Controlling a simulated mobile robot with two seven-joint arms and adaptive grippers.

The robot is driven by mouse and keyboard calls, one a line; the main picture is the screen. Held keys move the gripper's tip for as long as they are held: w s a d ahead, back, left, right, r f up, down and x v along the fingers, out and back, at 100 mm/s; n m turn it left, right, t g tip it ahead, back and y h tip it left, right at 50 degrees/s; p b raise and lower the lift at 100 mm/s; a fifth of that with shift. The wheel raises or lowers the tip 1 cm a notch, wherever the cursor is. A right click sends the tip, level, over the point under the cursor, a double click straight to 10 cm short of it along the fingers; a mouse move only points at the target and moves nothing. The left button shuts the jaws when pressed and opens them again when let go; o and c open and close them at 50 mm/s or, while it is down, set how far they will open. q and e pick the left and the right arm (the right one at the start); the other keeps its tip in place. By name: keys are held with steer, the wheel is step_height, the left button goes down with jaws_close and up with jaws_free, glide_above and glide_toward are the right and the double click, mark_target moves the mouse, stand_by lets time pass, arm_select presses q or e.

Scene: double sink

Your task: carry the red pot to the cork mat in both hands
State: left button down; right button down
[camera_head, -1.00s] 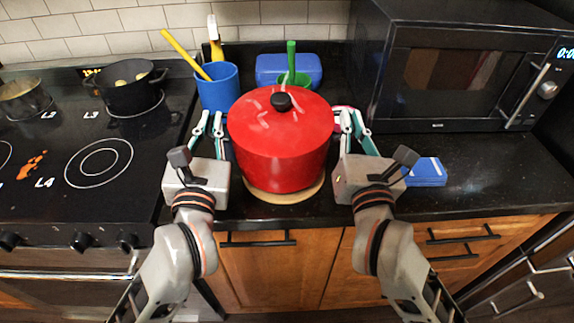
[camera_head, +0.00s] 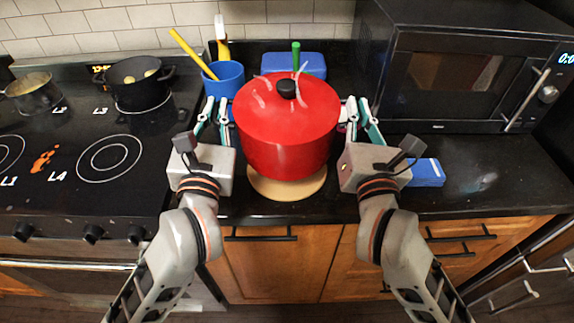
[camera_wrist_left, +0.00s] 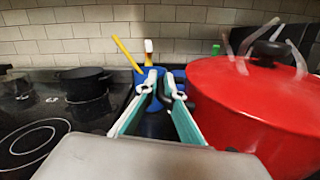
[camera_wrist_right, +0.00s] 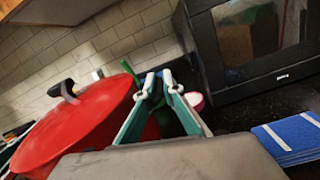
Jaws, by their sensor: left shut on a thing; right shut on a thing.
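The red pot (camera_head: 288,135), lidded with a black knob, is between my two grippers in the head view. My left gripper (camera_head: 217,106) is shut at its left side and my right gripper (camera_head: 358,106) at its right side; the pot's handles are hard to make out. The pot looks upright. The round cork mat (camera_head: 287,190) shows below the pot's front, its back part hidden by the pot. I cannot tell how large the gap between them is. The pot also shows in the left wrist view (camera_wrist_left: 250,110) and the right wrist view (camera_wrist_right: 80,125).
A blue cup (camera_head: 224,80) with utensils and a blue box (camera_head: 292,64) stand behind the pot. The microwave (camera_head: 460,75) is at the right, with a blue stack (camera_head: 428,172) before it. The stove (camera_head: 85,150) is at the left, with a black pot (camera_head: 137,88).

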arm_select(q)
steer(key=shift+a+r, duration=0.15)
arm_select(e)
steer(key=shift+d+r, duration=0.15)
